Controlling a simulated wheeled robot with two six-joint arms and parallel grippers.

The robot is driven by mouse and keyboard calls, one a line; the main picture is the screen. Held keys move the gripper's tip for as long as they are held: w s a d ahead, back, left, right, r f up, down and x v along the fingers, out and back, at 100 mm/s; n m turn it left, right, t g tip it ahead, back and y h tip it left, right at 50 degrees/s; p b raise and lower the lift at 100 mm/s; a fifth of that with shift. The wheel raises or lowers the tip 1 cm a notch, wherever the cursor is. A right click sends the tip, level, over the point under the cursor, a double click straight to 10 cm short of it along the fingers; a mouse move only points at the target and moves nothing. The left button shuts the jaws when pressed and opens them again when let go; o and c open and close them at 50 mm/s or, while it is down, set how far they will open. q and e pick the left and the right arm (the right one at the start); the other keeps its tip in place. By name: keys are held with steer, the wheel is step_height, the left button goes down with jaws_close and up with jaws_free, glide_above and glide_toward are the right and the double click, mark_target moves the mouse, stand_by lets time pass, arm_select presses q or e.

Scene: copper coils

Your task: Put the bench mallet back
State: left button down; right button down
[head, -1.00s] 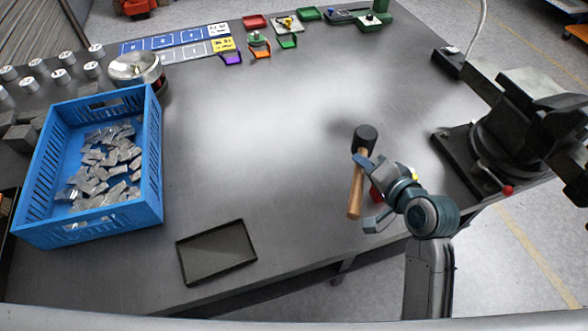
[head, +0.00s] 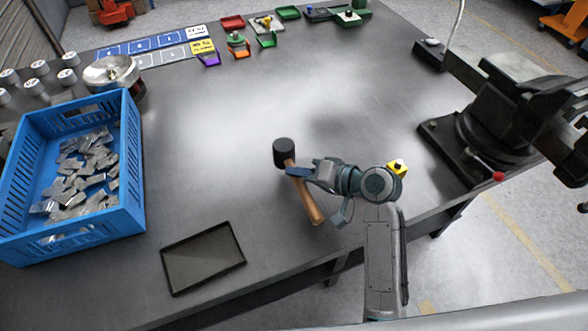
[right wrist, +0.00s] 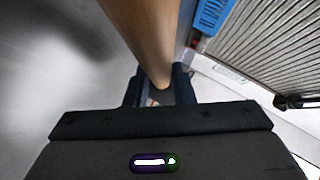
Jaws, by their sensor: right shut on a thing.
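The bench mallet, with a black head (head: 284,152) and a wooden handle (head: 308,203), is in my right gripper (head: 298,171). The gripper is shut on the handle just below the head. In the head view the mallet is over the bench, its head towards the back and its handle slanting to the front right. Whether it touches the bench top is hard to tell. In the right wrist view the wooden handle (right wrist: 148,40) runs between the fingers. My left gripper is not in view.
A black shallow tray (head: 203,258) lies at the bench's front edge. A blue crate (head: 95,227) of metal pieces stands at the left, a bench vise (head: 480,125) at the right. Small coloured trays (head: 232,22) line the back. The middle of the bench (head: 210,130) is clear.

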mark_target(294, 164)
steer(key=w, duration=0.1)
steer(key=w+a, duration=0.1)
steer(key=w, duration=0.1)
steer(key=shift+a+f, duration=0.1)
step_height(294, 164, down, 3)
steer(key=shift+r+p, duration=0.2)
steer(key=shift+p, duration=0.3)
steer(key=shift+f, duration=0.4)
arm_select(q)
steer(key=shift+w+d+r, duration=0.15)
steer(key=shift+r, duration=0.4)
arm_select(e)
steer(key=shift+f, duration=0.2)
steer(key=c, duration=1.5)
jaws_free()
steer(key=shift+r, duration=0.15)
